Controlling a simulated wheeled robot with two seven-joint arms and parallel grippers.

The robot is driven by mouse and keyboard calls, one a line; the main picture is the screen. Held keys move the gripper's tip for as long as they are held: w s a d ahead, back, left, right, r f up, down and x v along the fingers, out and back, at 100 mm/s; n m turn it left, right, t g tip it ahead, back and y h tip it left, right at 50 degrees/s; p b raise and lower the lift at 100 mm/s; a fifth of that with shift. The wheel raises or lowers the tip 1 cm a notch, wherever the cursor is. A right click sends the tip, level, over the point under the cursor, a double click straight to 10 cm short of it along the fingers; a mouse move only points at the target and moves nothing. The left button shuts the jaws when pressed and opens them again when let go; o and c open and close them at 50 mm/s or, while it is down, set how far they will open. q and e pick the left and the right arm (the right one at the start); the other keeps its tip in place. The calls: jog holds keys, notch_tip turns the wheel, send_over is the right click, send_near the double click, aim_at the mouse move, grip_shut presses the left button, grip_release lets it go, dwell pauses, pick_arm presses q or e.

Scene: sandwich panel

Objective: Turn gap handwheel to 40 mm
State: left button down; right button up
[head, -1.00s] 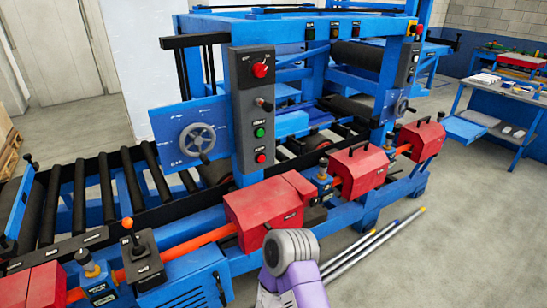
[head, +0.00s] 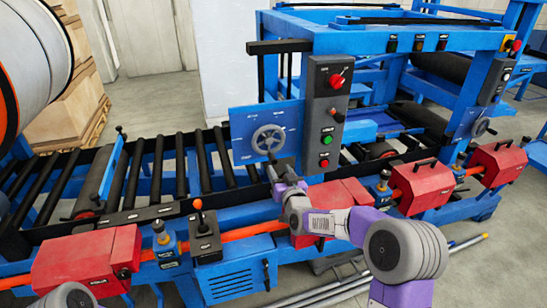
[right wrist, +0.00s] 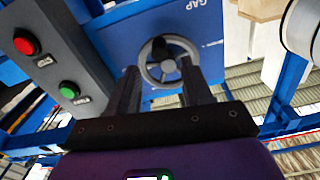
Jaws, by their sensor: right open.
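The gap handwheel (head: 268,139) is a grey spoked wheel on a blue panel (head: 240,122) with white scale marks. It also shows in the right wrist view (right wrist: 168,76), with a dark knob near its rim and the word GAP above on the panel. The scale figures are too small to read. My right gripper (head: 273,170) is just in front of and below the wheel. In the right wrist view my right gripper (right wrist: 161,72) is open, its two dark fingers pointing at the wheel, one on either side; I cannot tell whether they touch it. My left gripper is out of view.
A grey control box (head: 327,110) with red and green buttons stands right beside the wheel panel. Red housings (head: 337,200) and a joystick box (head: 204,240) line the machine's front below. Black rollers (head: 180,165) lie to the left.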

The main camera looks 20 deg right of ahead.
aim_at(275, 162)
jog(key=shift+w+a+f, duration=0.1)
jog(key=shift+w+a, duration=0.05)
jog(key=shift+w, duration=3.45)
jog(key=shift+c, duration=0.2)
grip_shut()
